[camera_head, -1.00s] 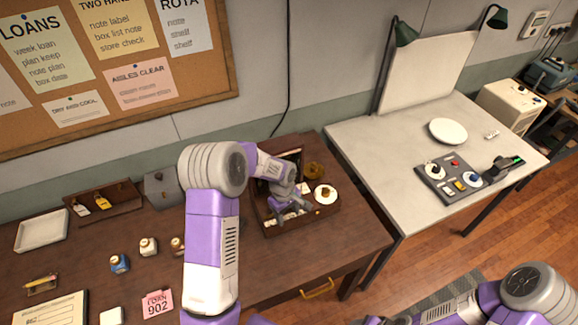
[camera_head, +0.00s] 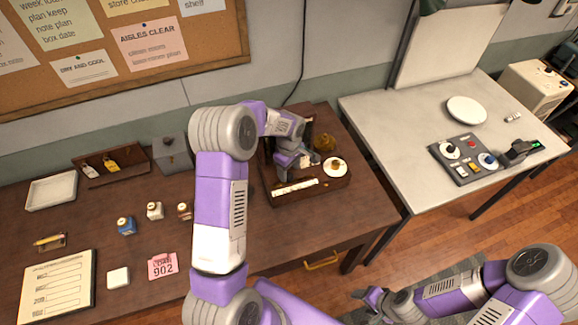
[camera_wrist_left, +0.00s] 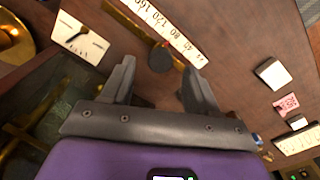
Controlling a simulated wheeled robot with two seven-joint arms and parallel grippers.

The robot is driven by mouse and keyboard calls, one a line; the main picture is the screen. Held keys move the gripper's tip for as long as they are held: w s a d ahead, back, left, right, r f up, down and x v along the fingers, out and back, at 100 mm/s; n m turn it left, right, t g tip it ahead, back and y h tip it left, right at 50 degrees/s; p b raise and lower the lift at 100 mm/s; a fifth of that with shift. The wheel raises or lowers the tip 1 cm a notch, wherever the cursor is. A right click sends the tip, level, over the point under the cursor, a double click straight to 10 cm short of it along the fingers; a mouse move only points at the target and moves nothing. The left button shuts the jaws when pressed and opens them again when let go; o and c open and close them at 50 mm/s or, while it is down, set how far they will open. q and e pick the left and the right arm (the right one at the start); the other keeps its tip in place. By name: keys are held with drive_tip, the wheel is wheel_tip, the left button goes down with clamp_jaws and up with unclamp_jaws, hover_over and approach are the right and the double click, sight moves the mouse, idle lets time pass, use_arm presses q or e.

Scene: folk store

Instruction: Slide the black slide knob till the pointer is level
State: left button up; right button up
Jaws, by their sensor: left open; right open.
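The black slide knob (camera_wrist_left: 160,57) sits on a brass rail beside a white numbered scale strip (camera_wrist_left: 172,32) in the left wrist view. The black pointer (camera_wrist_left: 77,38) on a white card there looks tilted, though I cannot judge level from this angle. The strip also shows along the front of the wooden scale box (camera_head: 335,187) in the head view, where the knob is too small or hidden. My left gripper (camera_wrist_left: 158,80) is open, its fingers apart with the knob ahead between their tips, apparently not touching it. My right gripper (camera_head: 374,297) is open and empty, low in front of the table.
Small bottles (camera_head: 155,210), a pink tag (camera_head: 162,266) and a white block (camera_head: 118,277) lie left on the dark table. A pale table (camera_head: 400,120) with a control panel stands right.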

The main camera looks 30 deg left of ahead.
sight(289, 176)
use_arm(q)
wheel_tip(289, 176, down, 4)
drive_tip(key=shift+r+b, duration=0.1)
drive_tip(key=shift+b, duration=0.75)
drive_tip(key=shift+r, duration=0.1)
drive_tip(key=shift+c, duration=0.4)
drive_tip(key=c, duration=0.7)
